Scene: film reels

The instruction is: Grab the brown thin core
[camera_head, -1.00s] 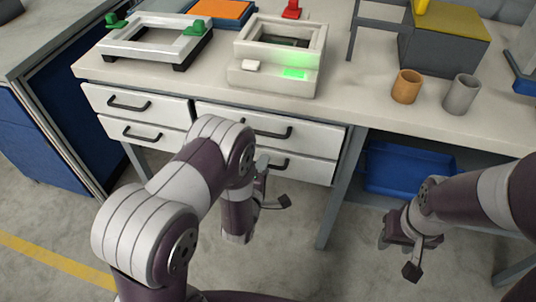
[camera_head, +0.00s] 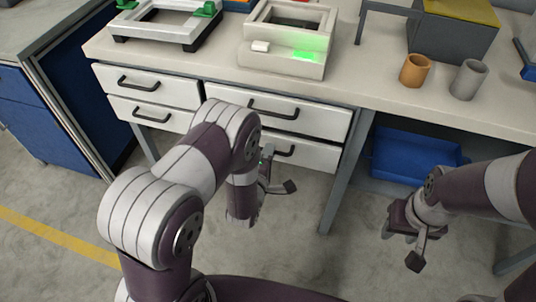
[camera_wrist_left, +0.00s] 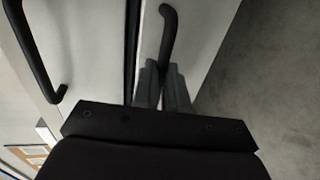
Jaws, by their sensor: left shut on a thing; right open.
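A brown hollow cylinder (camera_head: 415,71), which looks like the brown core, stands upright on the workbench (camera_head: 385,100) at the right. A similar grey cylinder (camera_head: 468,80) stands just right of it. My left gripper (camera_head: 268,162) is low at the drawer fronts, far below and left of the brown cylinder. In the left wrist view its fingers (camera_wrist_left: 163,88) are shut on a dark drawer handle (camera_wrist_left: 168,32). My forearm hides part of the drawers in the head view. My right gripper (camera_head: 402,238) hangs open and empty below the bench top, in front of the blue bin.
Drawers (camera_head: 310,120) with dark handles line the bench front. A beige device (camera_head: 275,62) with a green light and a white frame (camera_head: 150,32) with green clamps stand on top. A blue bin (camera_head: 415,160) sits under the bench. A grey box (camera_head: 450,38) stands at the back.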

